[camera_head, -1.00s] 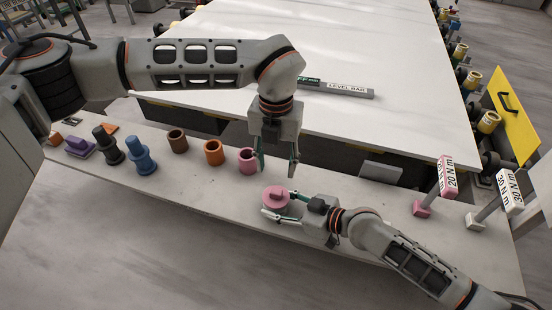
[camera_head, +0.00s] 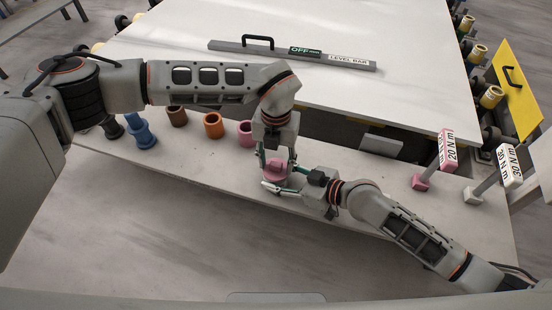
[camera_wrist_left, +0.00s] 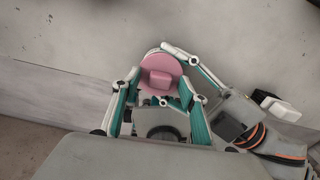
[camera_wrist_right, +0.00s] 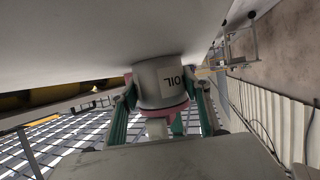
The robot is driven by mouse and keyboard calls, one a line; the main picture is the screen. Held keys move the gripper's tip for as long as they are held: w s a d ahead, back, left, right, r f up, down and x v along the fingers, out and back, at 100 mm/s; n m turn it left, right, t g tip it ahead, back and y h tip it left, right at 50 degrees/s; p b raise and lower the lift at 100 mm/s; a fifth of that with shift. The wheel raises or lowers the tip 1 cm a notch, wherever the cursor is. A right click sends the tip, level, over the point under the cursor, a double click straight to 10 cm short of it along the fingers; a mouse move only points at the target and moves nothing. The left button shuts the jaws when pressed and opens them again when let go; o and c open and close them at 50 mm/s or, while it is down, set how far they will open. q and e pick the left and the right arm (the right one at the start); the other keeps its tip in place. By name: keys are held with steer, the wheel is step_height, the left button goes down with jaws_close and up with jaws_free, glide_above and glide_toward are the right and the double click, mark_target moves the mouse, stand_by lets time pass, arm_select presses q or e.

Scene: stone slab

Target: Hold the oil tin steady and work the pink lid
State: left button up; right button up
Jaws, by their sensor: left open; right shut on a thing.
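The pink lid (camera_head: 275,170) has a raised block-shaped grip and sits on the oil tin; it fills the top middle of the left wrist view (camera_wrist_left: 153,60). The tin's pale body (camera_wrist_right: 160,82), marked "OIL", shows in the right wrist view and is mostly hidden in the head view. My right gripper (camera_head: 279,180) is shut around the tin from the right. My left gripper (camera_head: 277,162) points down over the lid and is open. In the left wrist view its fingertips (camera_wrist_left: 162,84) are on either side of the lid's grip; contact cannot be told.
Pink (camera_head: 246,133), orange (camera_head: 213,125) and brown (camera_head: 177,117) cups stand left of the tin. A blue fitting (camera_head: 140,130) is farther left. Two torque-labelled tools (camera_head: 437,160) stand at the right. The slab carries a level bar (camera_head: 290,55). The shelf's front is clear.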

mark_target(276, 164)
arm_select(q)
jaws_close()
steer(key=shift+r, duration=0.15)
steer(key=shift+r, duration=3.9)
arm_select(e)
steer(key=o, duration=1.7)
steer(key=shift+c, duration=0.2)
steer(key=v, duration=1.2)
steer(key=shift+a+r, duration=0.1)
